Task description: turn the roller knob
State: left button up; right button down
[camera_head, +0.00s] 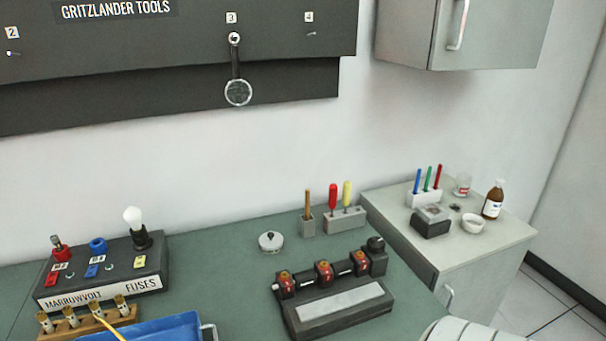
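A black roller device (333,289) sits on the green bench top, right of the middle. It carries a shaft with several dark blocks with red-orange parts along its back, and a pale flat strip along its front.
A grey holder (345,220) with red and yellow handled tools stands behind the device. A round metal lid-like item (271,241) lies to its left. A fuse box (103,269) and blue tray (158,329) are farther left. A side cabinet (462,249) stands right.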

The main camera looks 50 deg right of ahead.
aim_at(376, 244)
jog(key=z, duration=1.75)
